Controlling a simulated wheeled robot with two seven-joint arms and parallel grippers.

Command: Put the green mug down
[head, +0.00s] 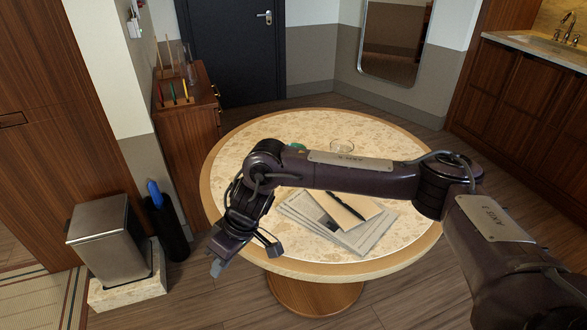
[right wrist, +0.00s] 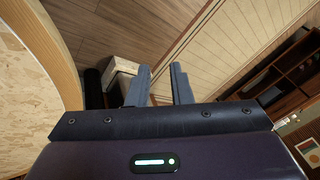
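A small teal-green patch (head: 297,147) shows on the round table (head: 232,150), just above my right arm's elbow link. It may be the green mug, but the arm hides most of it. My right gripper (head: 245,257) hangs off the table's front left edge, pointing down and away from the patch. Its two fingers are apart with nothing between them, and the right wrist view shows the same empty gap (right wrist: 160,88). No mug shows in the right wrist view. My left gripper is not in view.
Papers (head: 350,235) with a notebook (head: 345,212) and black pen (head: 345,206) lie on the table. A clear glass dish (head: 342,147) stands towards the back. A metal bin (head: 107,240) and a dark cylinder holding something blue (head: 168,228) stand left. A wooden cabinet (head: 185,125) is behind.

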